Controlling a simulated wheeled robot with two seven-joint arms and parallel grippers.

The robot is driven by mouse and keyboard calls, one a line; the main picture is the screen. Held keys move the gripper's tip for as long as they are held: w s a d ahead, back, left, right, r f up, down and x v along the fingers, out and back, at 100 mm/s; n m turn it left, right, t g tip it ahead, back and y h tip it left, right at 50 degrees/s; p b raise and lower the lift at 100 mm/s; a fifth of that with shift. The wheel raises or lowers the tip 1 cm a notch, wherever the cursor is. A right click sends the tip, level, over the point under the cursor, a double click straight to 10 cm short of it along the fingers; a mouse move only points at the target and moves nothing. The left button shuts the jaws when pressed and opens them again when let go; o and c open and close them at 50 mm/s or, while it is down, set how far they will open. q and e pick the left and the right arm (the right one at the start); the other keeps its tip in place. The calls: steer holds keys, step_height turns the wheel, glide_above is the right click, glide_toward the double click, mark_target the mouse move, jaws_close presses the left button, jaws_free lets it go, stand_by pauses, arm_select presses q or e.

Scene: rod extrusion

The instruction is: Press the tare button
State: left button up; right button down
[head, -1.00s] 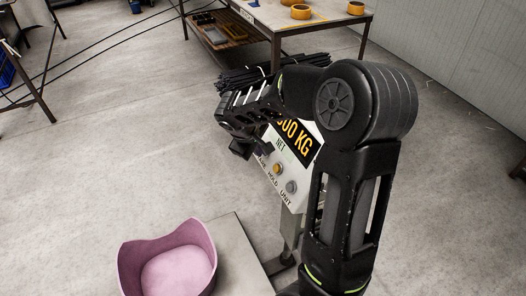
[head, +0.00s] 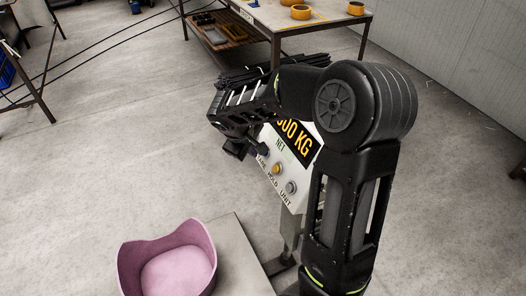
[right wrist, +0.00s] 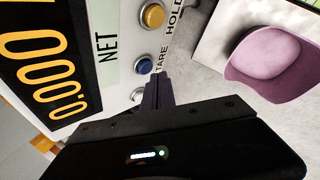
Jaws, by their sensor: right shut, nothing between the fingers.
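The scale's display box (head: 297,140) faces left in the head view, with a "000 KG" readout and a row of buttons. In the right wrist view, the blue button (right wrist: 144,65) sits beside the printed word TARE (right wrist: 161,58). My right gripper (right wrist: 155,84) is shut and empty, with its narrow fingertips close to the blue button. I cannot tell whether they touch it. In the head view my right gripper (head: 238,148) is in front of the box's left part and hides some of it. My left gripper is not in view.
A yellow button (right wrist: 152,15) and a pale grey button (right wrist: 138,95) flank the blue one. A pink tub (head: 172,260) stands on the scale's platform (head: 240,262) below. A workbench (head: 325,18) with yellow rings is behind. The floor at left is mostly clear.

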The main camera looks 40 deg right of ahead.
steer(key=shift+w+a+r, duration=0.25)
steer(key=shift+a+r, duration=0.1)
steer(key=shift+a, duration=0.4)
steer(key=shift+w+a+r, duration=0.2)
steer(key=shift+a+r, duration=0.15)
steer(key=shift+a, duration=0.35)
steer(key=shift+w+a+r, duration=0.25)
steer(key=shift+a+r, duration=0.1)
steer(key=shift+a, duration=0.4)
steer(key=w+a+f+t+y, duration=0.1)
steer(key=a+f+y, duration=0.4)
steer(key=a, duration=0.5)
steer(key=w+a+f+t+y, duration=0.1)
steer(key=a+f+t+y, duration=0.1)
steer(key=a+f, duration=0.7)
steer(key=s+a+f+m+g, duration=0.1)
steer(key=s+a+f, duration=0.3)
steer(key=s, duration=0.3)
steer(key=s+a+f+m+g+y, duration=0.1)
steer(key=s+a+f+m+g, duration=0.1)
steer(key=s+a+f, duration=0.2)
steer(key=s+a+f+m+g+y, duration=0.1)
steer(key=s+a+f, duration=0.3)
steer(key=s+f, duration=0.4)
steer(key=s, duration=0.3)
steer(key=shift+s+a+f, duration=0.15)
steer(key=shift+a+f, duration=0.2)
steer(key=shift+d, duration=0.1)
